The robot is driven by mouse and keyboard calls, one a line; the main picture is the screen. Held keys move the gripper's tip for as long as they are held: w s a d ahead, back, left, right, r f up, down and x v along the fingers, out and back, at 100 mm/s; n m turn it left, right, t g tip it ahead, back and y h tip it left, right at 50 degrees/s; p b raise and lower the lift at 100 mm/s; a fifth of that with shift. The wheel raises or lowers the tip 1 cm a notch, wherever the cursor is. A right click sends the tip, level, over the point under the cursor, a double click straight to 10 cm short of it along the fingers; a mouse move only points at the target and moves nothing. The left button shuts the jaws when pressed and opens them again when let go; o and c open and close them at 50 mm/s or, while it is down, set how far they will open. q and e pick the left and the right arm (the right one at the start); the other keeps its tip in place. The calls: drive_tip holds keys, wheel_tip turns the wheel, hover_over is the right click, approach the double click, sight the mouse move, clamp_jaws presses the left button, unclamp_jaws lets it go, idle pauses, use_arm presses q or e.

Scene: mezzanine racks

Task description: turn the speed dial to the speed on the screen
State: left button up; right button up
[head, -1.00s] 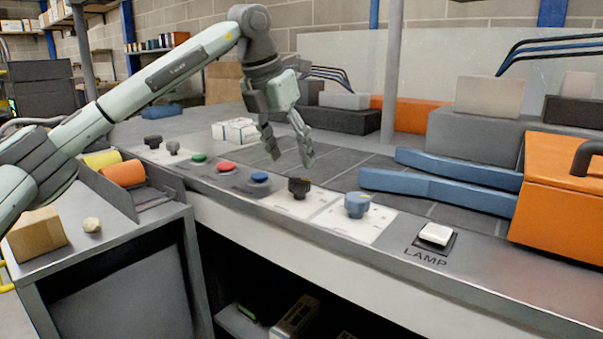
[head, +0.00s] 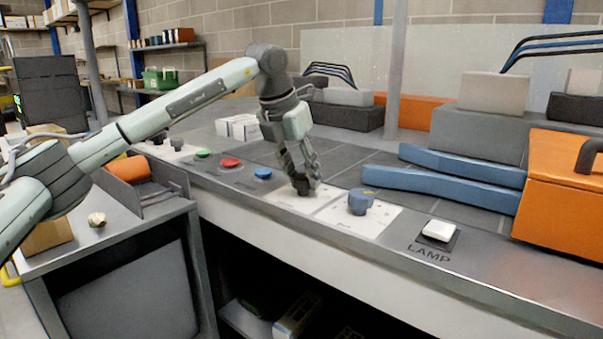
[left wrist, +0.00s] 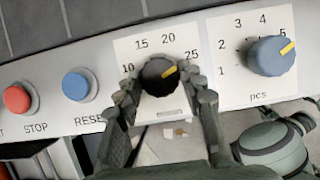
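The black speed dial (left wrist: 153,82) sits on a white plate (left wrist: 160,112) with 10, 15, 20 and 25 visible around it. Its yellow mark points up and right, near the 25. The rest of the scale on the right is hidden by a finger. My left gripper (left wrist: 163,88) has one finger on each side of the dial, close against it, and looks shut on it. In the head view the left gripper (head: 306,190) reaches down and mostly hides the dial. No screen with a speed shows.
Blue (head: 263,173), red (head: 230,162) and green (head: 203,153) buttons lie left. A white LAMP switch (head: 438,230) and orange box (head: 560,200) are farther right.

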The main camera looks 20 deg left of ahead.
use_arm(q)
drive_tip(key=c, duration=0.4)
